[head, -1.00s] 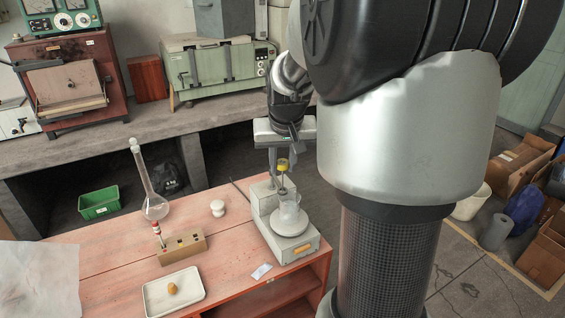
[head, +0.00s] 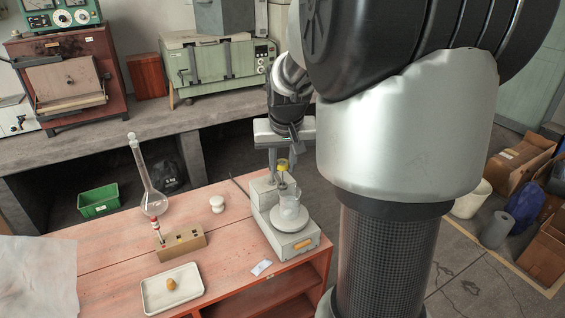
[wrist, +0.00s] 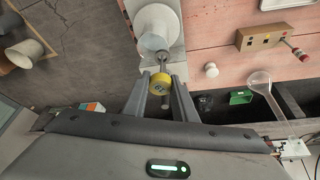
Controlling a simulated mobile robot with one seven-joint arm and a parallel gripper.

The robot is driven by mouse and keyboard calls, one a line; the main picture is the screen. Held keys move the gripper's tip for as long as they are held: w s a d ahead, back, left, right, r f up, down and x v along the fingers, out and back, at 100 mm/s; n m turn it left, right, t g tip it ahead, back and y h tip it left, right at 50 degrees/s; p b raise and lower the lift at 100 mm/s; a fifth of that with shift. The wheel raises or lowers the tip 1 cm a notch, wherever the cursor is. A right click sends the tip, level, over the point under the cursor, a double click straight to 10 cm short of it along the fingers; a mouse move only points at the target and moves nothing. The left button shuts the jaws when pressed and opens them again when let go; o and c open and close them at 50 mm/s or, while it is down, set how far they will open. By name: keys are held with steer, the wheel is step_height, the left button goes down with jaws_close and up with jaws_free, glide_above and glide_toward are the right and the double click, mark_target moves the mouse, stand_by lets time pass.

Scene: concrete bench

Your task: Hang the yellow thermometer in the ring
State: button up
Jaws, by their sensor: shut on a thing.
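The yellow thermometer shows its yellow head (head: 282,164) under my gripper (head: 282,158). In the wrist view the yellow head (wrist: 160,86) sits between the two fingers of my gripper (wrist: 160,92), which is shut on it. Its stem points down toward a glass beaker (head: 290,204) on the round white plate of a grey stirrer (head: 298,245). A small grey metal piece, perhaps the ring (wrist: 163,58), shows just beyond the yellow head in the wrist view. I cannot tell whether the stem is inside it.
A wooden block (head: 187,243) with a red-and-white-topped stick stands left of the stirrer. Near it are a tall-necked flask (head: 153,203), a white knob-like piece (head: 217,204) and a white tray (head: 150,303) with a yellow-brown lump. Bare red bench top lies between them.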

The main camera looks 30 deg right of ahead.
steer(key=shift+f+b, duration=2)
steer(key=shift+f, duration=0.6)
steer(key=o, duration=1.5)
steer(key=shift+r, duration=0.1)
steer(key=shift+r+p, duration=2.55)
steer(key=shift+r, duration=0.9)
